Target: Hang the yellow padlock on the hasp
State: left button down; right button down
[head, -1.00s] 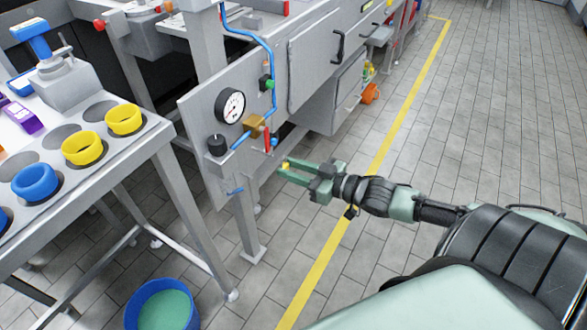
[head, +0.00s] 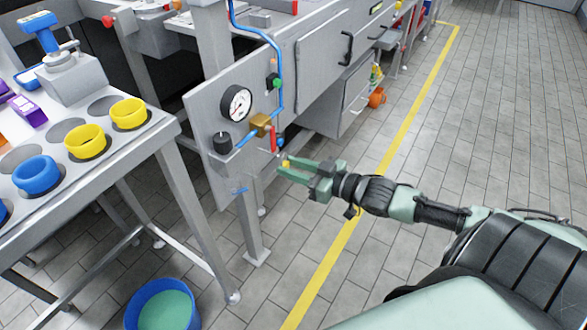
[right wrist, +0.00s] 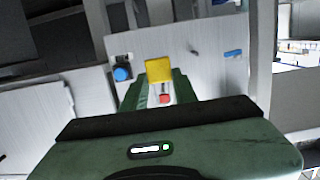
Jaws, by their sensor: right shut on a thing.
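The yellow padlock (head: 286,163) is small in the head view, held at the fingertips of my right gripper (head: 291,168). In the right wrist view the padlock (right wrist: 159,70) shows as a yellow block at the ends of the green fingers (right wrist: 158,90). My right gripper is shut on it, in front of the grey panel (head: 215,170), just below and right of the red lever (head: 273,138). I cannot clearly make out the hasp; small parts by the lever's lower end are partly hidden by the gripper. The padlock's shackle is too small to tell. My left gripper is not in view.
The panel carries a gauge (head: 237,103), a black knob (head: 222,143), a brass valve body (head: 261,125), a blue pipe (head: 279,70) and a small blue piece (head: 239,190). A table (head: 150,145) with cups stands at left. A blue bucket (head: 162,308) is on the floor. Floor at right is clear.

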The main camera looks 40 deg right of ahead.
jog(key=shift+w+a+f+b, duration=0.1)
jog(key=shift+w+a+b, duration=0.05)
jog(key=shift+w+b, duration=0.2)
jog(key=shift+w+f+b, duration=0.1)
jog(key=shift+b, duration=0.3)
jog(key=shift+w+a, duration=0.15)
jog(key=shift+w, duration=0.05)
jog(key=shift+w+b, duration=0.2)
jog(key=shift+b, duration=0.1)
jog(key=shift+w+a+f, duration=0.1)
jog(key=shift+w+f, duration=0.05)
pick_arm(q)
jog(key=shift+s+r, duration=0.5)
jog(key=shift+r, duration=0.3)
pick_arm(e)
jog(key=shift+w+a+f, duration=0.1)
jog(key=shift+w, duration=0.05)
jog(key=c, duration=1)
grip_release()
